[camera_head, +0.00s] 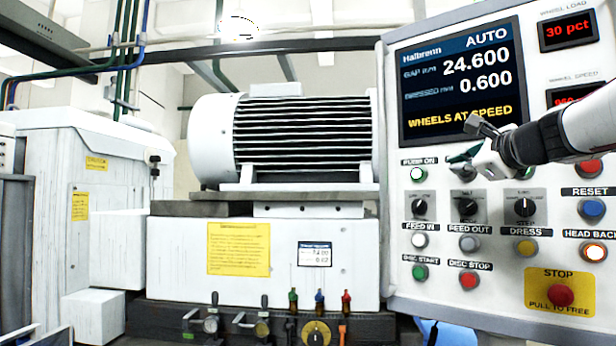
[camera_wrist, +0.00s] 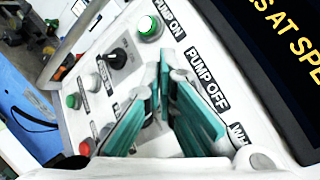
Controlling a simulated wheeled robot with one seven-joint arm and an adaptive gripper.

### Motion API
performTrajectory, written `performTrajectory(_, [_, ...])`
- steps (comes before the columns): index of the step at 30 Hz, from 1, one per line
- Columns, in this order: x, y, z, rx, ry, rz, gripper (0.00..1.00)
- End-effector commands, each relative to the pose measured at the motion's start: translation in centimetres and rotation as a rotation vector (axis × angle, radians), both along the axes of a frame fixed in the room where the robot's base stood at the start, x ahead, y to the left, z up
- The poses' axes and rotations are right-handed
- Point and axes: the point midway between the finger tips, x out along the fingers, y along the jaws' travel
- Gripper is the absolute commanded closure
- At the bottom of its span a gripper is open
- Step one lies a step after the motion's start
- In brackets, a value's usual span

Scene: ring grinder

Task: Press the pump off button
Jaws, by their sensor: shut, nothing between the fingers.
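The control panel (camera_head: 396,230) fills the right of the head view. My gripper (camera_head: 458,162) is shut and empty in front of its upper button row, just right of the pump on button (camera_head: 417,173). In the wrist view, the teal-padded fingers of my gripper (camera_wrist: 165,80) point at the panel beside the "PUMP OFF" label (camera_wrist: 208,82). The pump off button is hidden behind the fingers in both views. Whether the fingertips touch it, I cannot tell. The pump on button (camera_wrist: 150,27) is green-rimmed with a bright centre.
A row of black selector knobs (camera_head: 420,208) sits just below. Feed, dress and disc buttons lie lower, with the red stop button (camera_head: 561,295) on a yellow plate. The display (camera_head: 460,80) above reads "WHEELS AT SPEED". A motor (camera_head: 285,135) stands left of the panel.

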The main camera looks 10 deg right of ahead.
Motion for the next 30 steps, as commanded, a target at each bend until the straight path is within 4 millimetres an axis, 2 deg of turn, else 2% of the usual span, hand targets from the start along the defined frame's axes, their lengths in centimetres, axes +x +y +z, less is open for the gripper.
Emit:
performTrajectory(7, [0.99,-1.09,-0.05,0.000,0.001,0.001,1.00])
performTrajectory(30, [1.05,-1.16,-0.01,0.000,0.000,0.001,1.00])
